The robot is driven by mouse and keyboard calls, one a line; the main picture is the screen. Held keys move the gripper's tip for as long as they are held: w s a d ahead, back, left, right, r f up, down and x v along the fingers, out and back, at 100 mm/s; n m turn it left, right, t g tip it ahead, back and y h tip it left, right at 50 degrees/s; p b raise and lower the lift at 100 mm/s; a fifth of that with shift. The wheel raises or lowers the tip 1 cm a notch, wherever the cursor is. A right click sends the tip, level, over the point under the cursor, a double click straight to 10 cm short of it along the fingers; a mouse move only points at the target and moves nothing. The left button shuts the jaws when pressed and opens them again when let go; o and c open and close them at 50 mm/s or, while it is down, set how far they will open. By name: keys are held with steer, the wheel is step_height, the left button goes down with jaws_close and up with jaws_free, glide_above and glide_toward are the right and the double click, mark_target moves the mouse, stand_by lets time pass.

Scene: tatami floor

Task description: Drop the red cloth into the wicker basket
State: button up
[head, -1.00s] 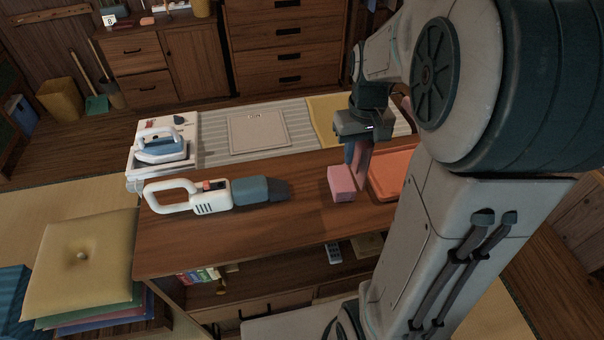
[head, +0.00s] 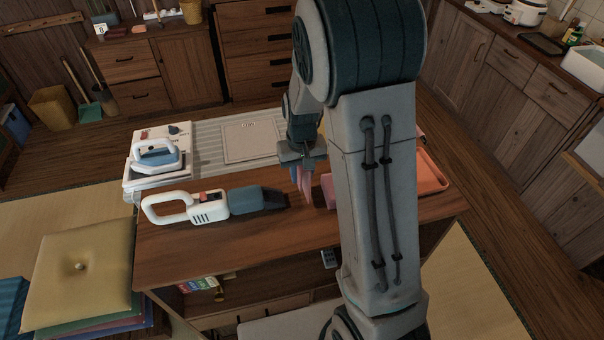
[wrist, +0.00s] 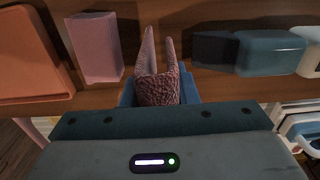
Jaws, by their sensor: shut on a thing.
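My gripper (head: 303,162) is above the wooden table, pointing down. It is shut on the red cloth (head: 304,181), which hangs below the jaws over the table. In the wrist view the cloth (wrist: 157,88) shows as a rough reddish-brown bunch between the blue fingers, with two paler strips hanging beyond it. I cannot clearly make out a wicker basket. A small tan container (head: 191,12) stands on the back cabinet, but its material is too small to tell.
A pink block (head: 329,190) and an orange tray (head: 432,178) lie right of the cloth, partly behind my arm. A handheld vacuum (head: 213,205) lies left, with an iron (head: 156,157) behind it. A yellowish bin (head: 52,106) stands on the floor at far left.

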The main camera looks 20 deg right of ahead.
steer(key=shift+f, duration=0.75)
steer(key=shift+f, duration=0.2)
steer(key=o, duration=1)
steer(key=shift+c, duration=0.2)
